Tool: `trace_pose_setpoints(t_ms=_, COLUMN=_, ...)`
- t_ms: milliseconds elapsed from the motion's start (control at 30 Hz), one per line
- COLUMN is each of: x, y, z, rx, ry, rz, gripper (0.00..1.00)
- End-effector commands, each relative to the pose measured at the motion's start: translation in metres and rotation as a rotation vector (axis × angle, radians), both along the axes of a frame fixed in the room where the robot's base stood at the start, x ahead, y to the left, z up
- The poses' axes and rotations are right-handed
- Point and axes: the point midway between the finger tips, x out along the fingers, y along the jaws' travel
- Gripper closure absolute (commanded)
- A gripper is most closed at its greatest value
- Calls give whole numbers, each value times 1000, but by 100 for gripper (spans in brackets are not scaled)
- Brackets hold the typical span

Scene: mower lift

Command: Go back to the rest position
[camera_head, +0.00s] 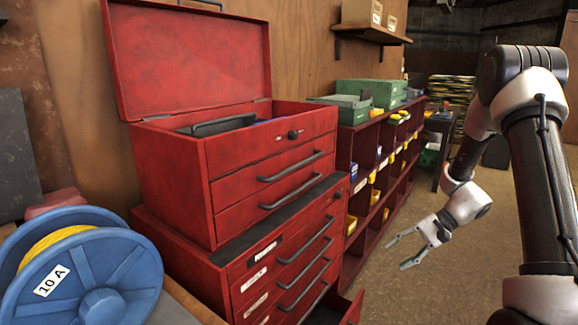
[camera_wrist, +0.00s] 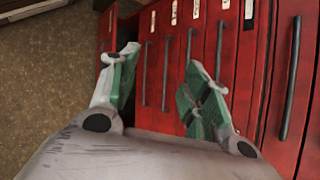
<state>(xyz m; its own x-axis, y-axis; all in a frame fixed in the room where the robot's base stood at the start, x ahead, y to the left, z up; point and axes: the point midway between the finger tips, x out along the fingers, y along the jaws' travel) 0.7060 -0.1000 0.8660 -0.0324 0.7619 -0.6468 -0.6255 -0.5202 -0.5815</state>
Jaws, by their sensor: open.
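My gripper (camera_head: 405,252) hangs at the end of my arm on the right of the head view, over open floor to the right of the red tool chest (camera_head: 232,180). Its fingers are apart and empty. In the wrist view my gripper (camera_wrist: 155,85) shows two green-padded fingers spread open, with the red drawer fronts (camera_wrist: 232,60) behind them. The gripper is apart from the chest and touches nothing that I can see.
The chest's lid (camera_head: 190,55) stands up, and a bottom drawer (camera_head: 345,310) is pulled out. A blue cable reel (camera_head: 100,280) is at lower left. Shelves with yellow bins (camera_head: 375,197) stand behind the chest. The brown floor (camera_head: 440,290) around my gripper is clear.

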Motion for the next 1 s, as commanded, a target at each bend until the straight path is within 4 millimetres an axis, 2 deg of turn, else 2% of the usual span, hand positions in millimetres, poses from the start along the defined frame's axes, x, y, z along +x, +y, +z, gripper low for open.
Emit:
trace_pose_setpoints(t_ms=33, x=-20, y=-4, z=21, rx=-65, ry=5, rz=45, gripper=52)
trace_pose_setpoints(t_ms=200, x=-85, y=-25, z=79, rx=-303, ry=-4, rz=187, gripper=52)
trace_pose_setpoints(t_ms=500, x=-175, y=-58, z=164, rx=-675, ry=-180, rz=374, gripper=52)
trace_pose_setpoints(t_ms=667, x=-213, y=-66, z=198, rx=-826, ry=-333, rz=454, gripper=52)
trace_pose_setpoints(t_ms=800, x=-237, y=-63, z=221, rx=-901, ry=-469, rz=477, gripper=52)
trace_pose_setpoints(t_ms=1000, x=-245, y=-53, z=249, rx=-935, ry=-628, rz=455, gripper=52)
